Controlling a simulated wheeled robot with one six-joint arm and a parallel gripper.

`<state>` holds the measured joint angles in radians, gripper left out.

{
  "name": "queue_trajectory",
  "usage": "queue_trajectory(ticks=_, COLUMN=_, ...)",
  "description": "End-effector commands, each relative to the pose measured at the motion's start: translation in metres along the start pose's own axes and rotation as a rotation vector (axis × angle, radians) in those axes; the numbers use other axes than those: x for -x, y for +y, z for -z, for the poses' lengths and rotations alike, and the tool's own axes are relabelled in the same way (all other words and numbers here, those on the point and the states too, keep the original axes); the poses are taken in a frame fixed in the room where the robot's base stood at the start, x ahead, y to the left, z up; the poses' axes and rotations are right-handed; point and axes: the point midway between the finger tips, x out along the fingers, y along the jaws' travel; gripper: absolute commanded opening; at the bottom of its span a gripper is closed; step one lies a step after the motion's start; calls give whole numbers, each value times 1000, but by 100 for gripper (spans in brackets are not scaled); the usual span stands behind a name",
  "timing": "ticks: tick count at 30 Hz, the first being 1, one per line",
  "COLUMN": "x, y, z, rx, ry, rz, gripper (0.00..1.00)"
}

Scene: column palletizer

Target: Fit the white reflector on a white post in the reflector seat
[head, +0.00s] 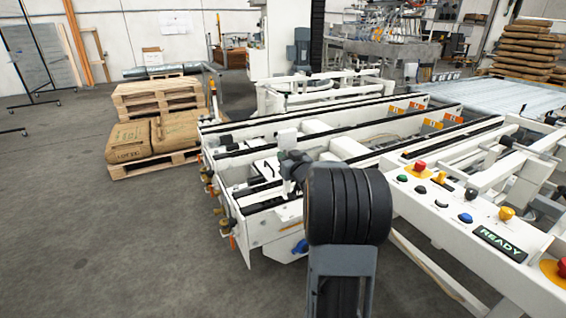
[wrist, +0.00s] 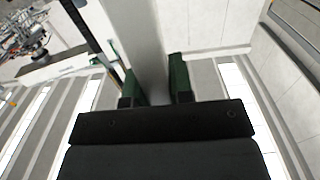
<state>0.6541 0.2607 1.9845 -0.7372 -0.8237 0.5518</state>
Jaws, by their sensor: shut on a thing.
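My gripper (wrist: 155,85) is shut on the pale post of the white reflector (wrist: 140,35), with one green finger on each side of it. In the wrist view the post runs up and out of the top edge, so its far end is cut off. In the head view my gripper (head: 293,165) is over the left end of the white conveyor frame, partly hidden by my dark arm. A small white block (head: 287,137) shows just above it, likely the reflector's upper part. I cannot make out the reflector seat; it may be hidden behind my arm.
The white conveyor frame (head: 240,205) has long dark-edged rails around my gripper. A control panel (head: 480,220) with coloured buttons and a READY display stands at right. Pallets with brown sacks (head: 158,140) stand at left. The grey floor at left is clear.

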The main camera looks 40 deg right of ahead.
Motion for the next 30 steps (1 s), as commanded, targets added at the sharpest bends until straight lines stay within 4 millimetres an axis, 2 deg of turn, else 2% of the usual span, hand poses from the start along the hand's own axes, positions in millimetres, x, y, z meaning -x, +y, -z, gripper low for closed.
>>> queue_trajectory(ticks=8, x=-1, y=-3, z=-14, rx=0, ry=1, rz=5, gripper=0)
queue_trajectory(ticks=24, x=0, y=0, z=-62, rx=1, ry=1, rz=1, gripper=0)
queue_trajectory(ticks=30, x=0, y=0, z=-68, rx=1, ry=2, rz=0, gripper=0)
